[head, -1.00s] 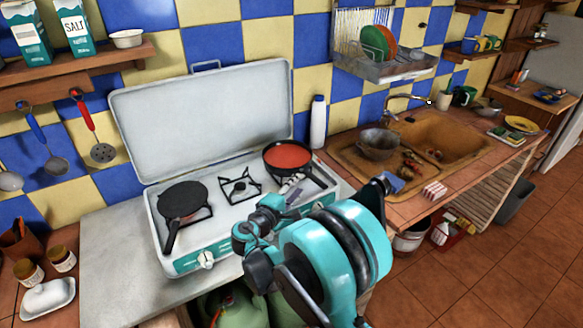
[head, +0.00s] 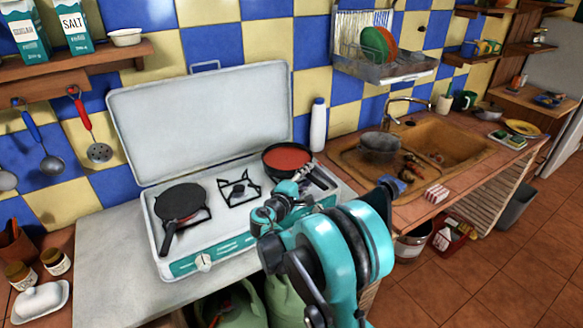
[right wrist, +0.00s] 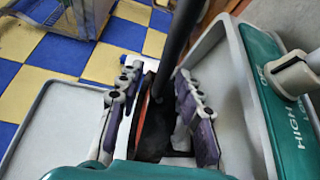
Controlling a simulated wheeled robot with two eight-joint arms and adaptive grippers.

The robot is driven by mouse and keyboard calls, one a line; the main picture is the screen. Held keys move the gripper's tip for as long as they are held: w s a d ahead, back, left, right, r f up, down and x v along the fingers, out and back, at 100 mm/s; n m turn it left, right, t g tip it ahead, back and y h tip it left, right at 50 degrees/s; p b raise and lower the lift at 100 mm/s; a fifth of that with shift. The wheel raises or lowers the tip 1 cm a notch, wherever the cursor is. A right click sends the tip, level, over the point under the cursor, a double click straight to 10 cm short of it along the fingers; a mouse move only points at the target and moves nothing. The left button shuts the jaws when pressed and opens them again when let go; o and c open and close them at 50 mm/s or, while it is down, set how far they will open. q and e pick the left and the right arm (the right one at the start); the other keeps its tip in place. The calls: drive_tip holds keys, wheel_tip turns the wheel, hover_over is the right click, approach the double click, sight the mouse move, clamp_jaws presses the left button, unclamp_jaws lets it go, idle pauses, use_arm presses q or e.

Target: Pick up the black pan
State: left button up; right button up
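A round black pan (head: 180,201) lies on the left burner of the stove, its handle pointing toward the front edge. A second dark pan (head: 288,158) with red contents sits on the right burner. My right gripper (head: 308,184) is low over the stove's right side, by the handle of the red-filled pan and apart from the left pan. In the right wrist view its fingers (right wrist: 158,75) are apart, with a dark bar (right wrist: 178,40) between them; I cannot see firm contact on both sides. My left gripper is not in view.
The stove's white lid (head: 205,115) stands open at the back. A white bottle (head: 318,125) stands right of it. A sink (head: 440,140) with a pot (head: 379,145) is further right. Bare counter (head: 115,255) lies left of the stove.

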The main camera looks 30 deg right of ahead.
clamp_jaws()
drive_tip(key=shift+r, duration=0.1)
